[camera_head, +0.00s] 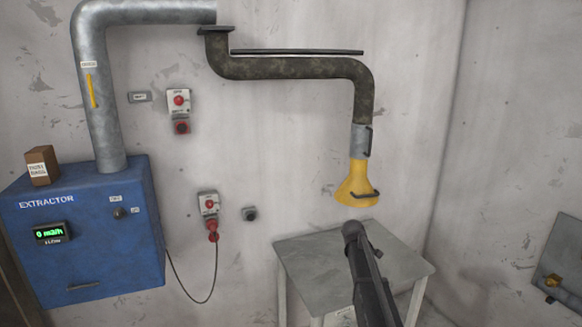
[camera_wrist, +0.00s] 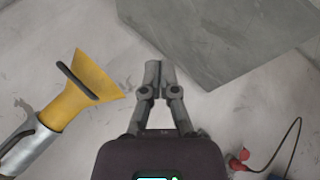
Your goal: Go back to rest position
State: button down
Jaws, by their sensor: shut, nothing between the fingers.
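My gripper (camera_wrist: 159,72) is shut and empty in the wrist view, its fingertips together in front of the pale wall and beside the grey table. In the head view my dark arm rises in front of the table, and the fingers cannot be made out there. The yellow hood (camera_head: 357,186) hangs from the dark extraction pipe (camera_head: 290,68) above the table, with a black handle on it. The hood also shows in the wrist view (camera_wrist: 88,88), left of my gripper and apart from it.
A grey table (camera_head: 305,262) stands below the hood. A blue extractor box (camera_head: 95,245) is at the left, its display reading 0. Red switches (camera_head: 179,100) and a plugged socket (camera_head: 209,205) with a hanging cable are on the wall. A grey panel (camera_head: 562,262) is at the right.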

jog(key=s+a+f+m+g+y+b, duration=0.1)
jog(key=s+f, duration=0.4)
jog(key=s, duration=0.8)
jog(key=s+a+f+m+g+y+b, duration=0.2)
jog(key=s+a+f+m+g+b, duration=0.2)
jog(key=s, duration=0.9)
jog(key=s+a+f+m+g+y+b, duration=0.1)
jog(key=s+a+f+m+g+b, duration=0.1)
jog(key=s, duration=1.2)
jog(key=a+f+m+b, duration=0.1)
jog(key=a+f+b, duration=0.1)
jog(key=a+f, duration=0.1)
jog(key=shift+a+f+g, duration=0.15)
jog(key=shift+f+g, duration=0.15)
jog(key=shift+f, duration=0.3)
